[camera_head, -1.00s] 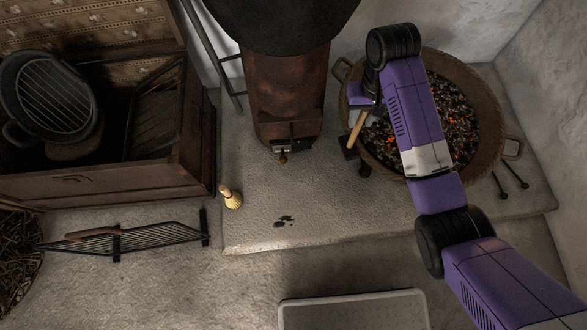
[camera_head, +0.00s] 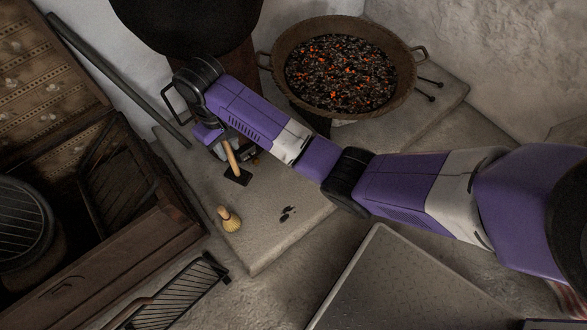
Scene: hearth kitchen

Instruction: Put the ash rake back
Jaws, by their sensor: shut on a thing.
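The ash rake has a pale wooden handle (camera_head: 231,158) and a small dark flat head (camera_head: 238,176). My gripper (camera_head: 222,144) is shut on the rake near the upper end of its handle; the fingers are largely hidden behind my wrist. The rake hangs head-down over the hearth slab (camera_head: 205,195), between the stove and the small brush. I cannot tell whether its head touches the slab.
A pan of glowing embers (camera_head: 340,68) stands at the back right. A small brush (camera_head: 229,218) and dark ash bits (camera_head: 288,213) lie on the slab. A wooden chest (camera_head: 150,235) stands at left. A dark bar (camera_head: 118,80) leans behind. A metal plate (camera_head: 400,280) lies in front.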

